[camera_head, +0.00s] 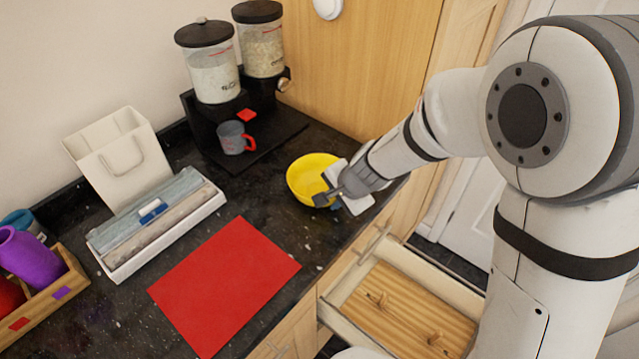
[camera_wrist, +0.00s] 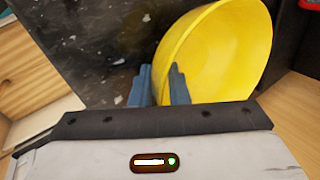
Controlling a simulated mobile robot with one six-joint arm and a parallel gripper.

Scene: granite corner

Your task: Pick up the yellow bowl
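The yellow bowl (camera_head: 308,176) is at the right edge of the dark granite counter, its opening facing up. My gripper (camera_head: 328,196) reaches its near right rim from the right. In the wrist view the bowl (camera_wrist: 222,48) fills the upper right, and my two blue-grey fingertips (camera_wrist: 162,72) are close together, one on each side of its wall. They look closed on the wall. The lower part of the bowl is hidden by the gripper body. I cannot tell whether the bowl is clear of the counter.
A grey and red mug (camera_head: 233,138) stands on the dispenser base (camera_head: 282,128) behind the bowl. An open drawer (camera_head: 400,310) is below the counter edge.

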